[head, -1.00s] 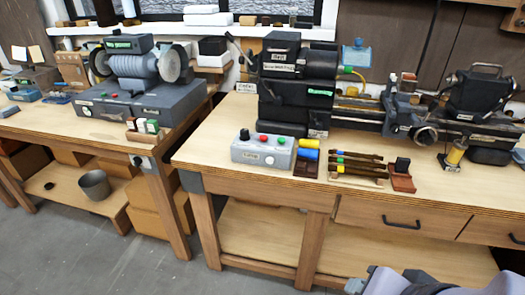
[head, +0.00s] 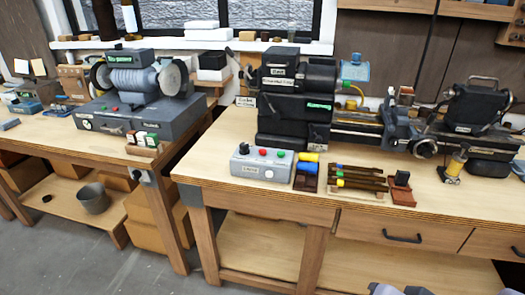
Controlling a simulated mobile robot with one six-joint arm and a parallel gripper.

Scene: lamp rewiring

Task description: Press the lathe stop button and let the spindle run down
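The lathe (head: 290,105) stands on the right bench, with its dark headstock and chuck (head: 320,78) at the left end. I cannot tell from the picture whether the spindle turns. A grey control box (head: 240,168) sits at the front left of this bench, before the lathe. My gripper is not in view; only a grey part of my own body shows at the bottom right edge.
Right of the box lie yellow and blue pieces on a dark block (head: 306,182), several dark tools on a rack (head: 358,180) and a red-brown stand (head: 402,190). A bench grinder (head: 135,82) stands on the left bench. Bare floor shows at lower left.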

